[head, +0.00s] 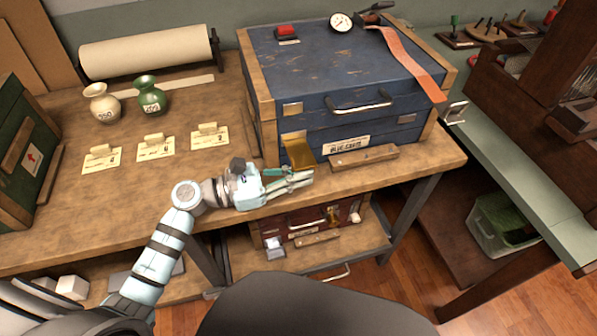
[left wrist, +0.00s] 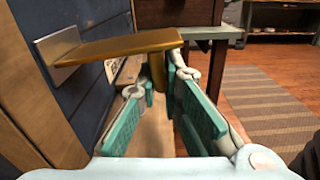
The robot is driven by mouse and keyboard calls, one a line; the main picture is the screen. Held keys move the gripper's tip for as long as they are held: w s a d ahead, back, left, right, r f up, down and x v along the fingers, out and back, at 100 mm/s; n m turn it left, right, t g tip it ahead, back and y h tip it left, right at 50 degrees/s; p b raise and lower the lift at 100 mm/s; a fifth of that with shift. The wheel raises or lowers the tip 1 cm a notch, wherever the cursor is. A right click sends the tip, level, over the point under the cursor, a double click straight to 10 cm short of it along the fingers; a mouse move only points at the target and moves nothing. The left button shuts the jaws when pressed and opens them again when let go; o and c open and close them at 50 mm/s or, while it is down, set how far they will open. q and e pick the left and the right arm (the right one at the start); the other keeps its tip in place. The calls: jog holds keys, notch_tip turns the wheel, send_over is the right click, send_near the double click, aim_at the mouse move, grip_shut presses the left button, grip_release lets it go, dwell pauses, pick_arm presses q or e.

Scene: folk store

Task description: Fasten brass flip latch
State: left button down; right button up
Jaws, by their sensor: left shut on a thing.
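The blue wooden case (head: 340,80) stands on the workbench with its front facing me. Its brass flip latch (head: 298,152) is at the front left, below a silver plate. In the left wrist view the latch (left wrist: 125,45) sticks out from the blue front, with its outer end bent downward. My left gripper (head: 306,178) is at the bench's front edge, just below and in front of the latch. In the left wrist view its teal-padded fingers (left wrist: 162,88) are shut around the latch's down-turned end. The fingers partly hide the contact. My right gripper is out of view.
A wooden block (head: 364,158) lies before the case, right of the latch. Several price cards and two vases (head: 151,95) stand left. A dark red case (head: 305,222) sits on the shelf below. An orange strap (head: 415,65) hangs over the blue case's right side.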

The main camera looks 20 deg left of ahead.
aim_at(298, 161)
pick_arm(q)
jog(key=shift+s+d+r+n+p, duration=0.1)
jog(key=shift+s+r+n+p, duration=0.1)
jog(key=shift+r+n+p, duration=0.85)
jog(key=r+n+p, duration=0.1)
jog(key=n+p, duration=0.1)
jog(key=p, duration=0.1)
jog(key=r+n+p, duration=0.2)
jog(key=n+p, duration=0.1)
jog(key=r+n+p, duration=0.2)
jog(key=shift+w+a+n+p, duration=0.25)
jog(key=shift+w+n+p, duration=0.1)
jog(key=shift+w+p, duration=0.05)
jog(key=r+n+p, duration=0.1)
jog(key=w+n+p, duration=0.1)
jog(key=n, duration=0.1)
jog(key=shift+w+a+r+n+p, duration=0.15)
jog(key=shift+a+r+n+p, duration=0.15)
jog(key=shift+a+r+p, duration=0.1)
jog(key=shift+w+a+r+n+p, duration=0.25)
jog(key=shift+w+n+p, duration=0.2)
jog(key=shift+n, duration=0.4)
jog(key=shift+w+a+r+n+p, duration=0.25)
jog(key=shift+w+n+p, duration=0.15)
jog(key=shift+n, duration=0.45)
jog(key=c, duration=1.8)
grip_release()
jog(key=shift+o, duration=0.4)
jog(key=shift+s+a, duration=0.1)
